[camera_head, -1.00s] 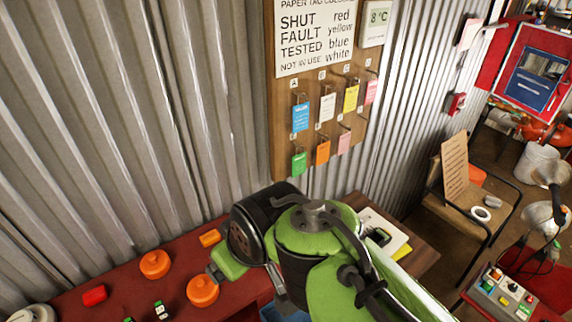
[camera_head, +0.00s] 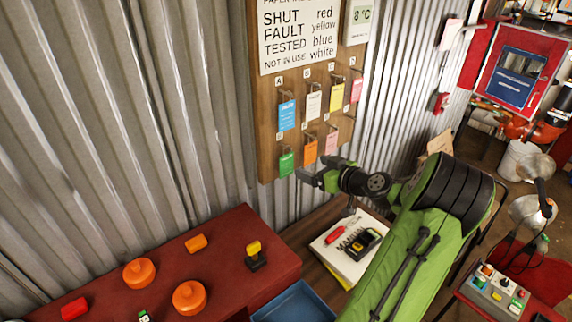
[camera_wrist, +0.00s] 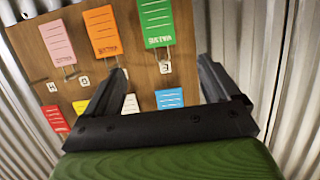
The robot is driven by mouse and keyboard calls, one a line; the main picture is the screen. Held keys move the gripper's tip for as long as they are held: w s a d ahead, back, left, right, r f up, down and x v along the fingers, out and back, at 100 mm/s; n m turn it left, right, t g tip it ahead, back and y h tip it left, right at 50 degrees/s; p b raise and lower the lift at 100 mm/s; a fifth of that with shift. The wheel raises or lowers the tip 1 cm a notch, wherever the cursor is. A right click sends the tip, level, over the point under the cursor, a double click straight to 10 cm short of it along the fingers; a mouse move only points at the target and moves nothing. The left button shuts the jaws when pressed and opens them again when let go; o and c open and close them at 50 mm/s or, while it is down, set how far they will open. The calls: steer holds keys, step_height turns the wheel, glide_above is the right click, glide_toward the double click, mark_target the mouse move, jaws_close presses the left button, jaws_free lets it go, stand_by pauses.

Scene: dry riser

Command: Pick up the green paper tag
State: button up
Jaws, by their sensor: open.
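The green paper tag (camera_head: 286,163) hangs on a hook at the lower left of the wooden tag board (camera_head: 266,130). In the wrist view, which shows the board upside down, the green tag (camera_wrist: 155,22) is at the top centre. My gripper (camera_head: 312,178) is just right of the tag and slightly lower in the head view. In the wrist view my open gripper (camera_wrist: 160,67) has nothing between its fingers. The green tag appears above the fingertips, roughly centred between them, and apart from them.
An orange tag (camera_head: 310,156) and a pink tag (camera_head: 331,142) hang beside the green one. Blue (camera_head: 287,115), white (camera_head: 313,105) and yellow (camera_head: 337,97) tags hang above. Below are a red bench (camera_head: 110,270), a blue tray (camera_head: 293,304) and papers (camera_head: 345,262).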

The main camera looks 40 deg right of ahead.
glide_toward(287, 158)
steer(key=w, duration=0.3)
steer(key=x, duration=0.2)
steer(key=p+x, duration=0.1)
steer(key=x, duration=0.1)
steer(key=p+x, duration=0.1)
steer(key=x, duration=0.1)
steer(key=shift+s+d+f, duration=0.1)
steer(key=shift+d+f, duration=0.1)
steer(key=shift+f, duration=0.2)
steer(key=shift+s+a, duration=0.1)
steer(key=shift+s, duration=0.05)
steer(key=shift+c, duration=0.7)
steer(key=c, duration=1.1)
steer(key=shift+o, duration=0.2)
steer(key=shift+r, duration=0.1)
